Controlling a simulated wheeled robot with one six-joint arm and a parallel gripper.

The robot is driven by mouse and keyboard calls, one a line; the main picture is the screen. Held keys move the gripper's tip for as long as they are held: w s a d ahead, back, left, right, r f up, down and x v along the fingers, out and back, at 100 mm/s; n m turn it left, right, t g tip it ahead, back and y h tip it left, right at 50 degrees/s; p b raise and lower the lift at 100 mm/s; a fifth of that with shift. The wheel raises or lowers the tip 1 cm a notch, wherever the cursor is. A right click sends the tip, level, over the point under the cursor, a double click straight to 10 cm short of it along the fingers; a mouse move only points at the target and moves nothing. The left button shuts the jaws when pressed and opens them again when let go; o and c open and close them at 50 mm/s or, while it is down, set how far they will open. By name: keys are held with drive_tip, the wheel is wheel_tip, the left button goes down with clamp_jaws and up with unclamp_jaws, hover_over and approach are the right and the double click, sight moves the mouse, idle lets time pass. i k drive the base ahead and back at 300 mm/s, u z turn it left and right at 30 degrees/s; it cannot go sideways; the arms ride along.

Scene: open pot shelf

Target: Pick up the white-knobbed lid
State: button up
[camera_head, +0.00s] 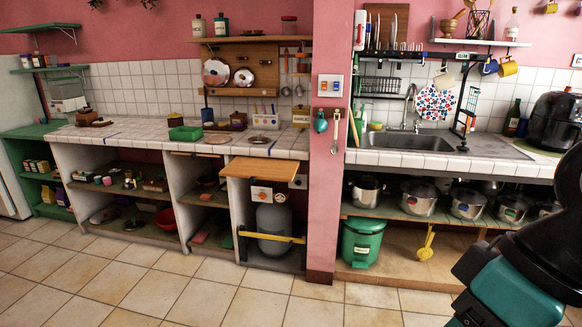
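Several steel pots with lids stand in a row on the open shelf under the sink counter, right of the pink pillar. They are the leftmost pot (366,191), a wider pot (418,198), another pot (467,205) and one further right (511,208). The lids and knobs are small and dark under the counter, so I cannot tell which knob is white. A teal and black part of my arm fills the lower right corner and covers the shelf's right end. My gripper's fingertips are not in view.
A green bin (360,243) and a yellow tool (427,243) stand below the pot shelf (385,212). The pink pillar (326,200) borders the shelf on the left. A dark appliance (556,121) stands on the counter above. The tiled floor (240,300) in front is clear.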

sight(259, 139)
drive_tip(key=u, duration=0.45)
drive_tip(key=i, duration=2.15)
drive_tip(key=u, duration=0.4)
drive_tip(key=i, duration=1.65)
drive_tip(key=u, duration=0.05)
